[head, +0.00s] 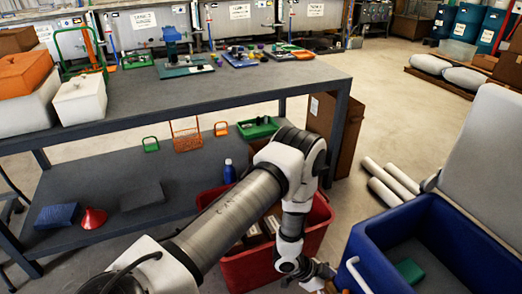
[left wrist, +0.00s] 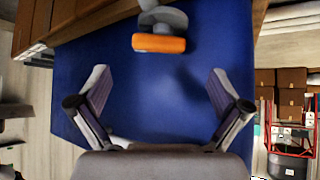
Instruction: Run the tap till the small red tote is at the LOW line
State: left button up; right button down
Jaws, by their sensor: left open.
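A red tote (head: 262,268) stands on the floor under my left arm, with boxes in it. I cannot tell whether it is the small red tote, and no water or LOW line shows. My left gripper (head: 325,275) is low, between this tote and a blue tub (head: 385,240); its fingers are hard to make out there. In the left wrist view the left gripper (left wrist: 160,105) is open and empty, facing a blue surface (left wrist: 160,80). A grey fitting with an orange bar (left wrist: 158,43), possibly the tap, is beyond the fingertips, apart from them. My right gripper is not in view.
A grey workbench (head: 230,85) with a lower shelf (head: 110,185) fills the left. White tubes (head: 385,185) lie on the floor behind the blue tub. Red-framed, brown box shapes (left wrist: 290,100) show right in the left wrist view. Open floor (head: 400,100) lies farther back.

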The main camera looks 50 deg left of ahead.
pick_arm(q)
jog(key=x, duration=0.5)
jog(key=shift+w+d+f+p, duration=0.1)
jog(key=shift+d+p, duration=0.2)
jog(key=shift+d, duration=0.05)
jog(key=n+t+y+p, duration=0.1)
jog(key=n, duration=0.1)
jog(key=n+t+y+p, duration=0.1)
jog(key=p, duration=0.1)
jog(key=shift+d+n, duration=0.15)
jog(key=shift+n, duration=0.25)
jog(key=n+y+p, duration=0.1)
jog(key=n, duration=0.1)
jog(key=shift+d+n+t+y+p, duration=0.15)
jog(key=shift+n+t+y+p, duration=0.15)
jog(key=shift+t+y, duration=0.1)
jog(key=s+a+r+n+g+y+p, duration=0.1)
jog(key=s+a+r+g+p, duration=0.3)
jog(key=s+r, duration=0.5)
jog(key=s+a+r+n+g+y+p, duration=0.2)
jog(key=s+a+r, duration=0.4)
jog(key=s, duration=1)
notch_tip(320, 180, up, 3)
jog(key=shift+s+f+n+g+p, duration=0.15)
jog(key=shift+s+n+g+p, duration=0.15)
jog(key=shift+n+g+p, duration=0.5)
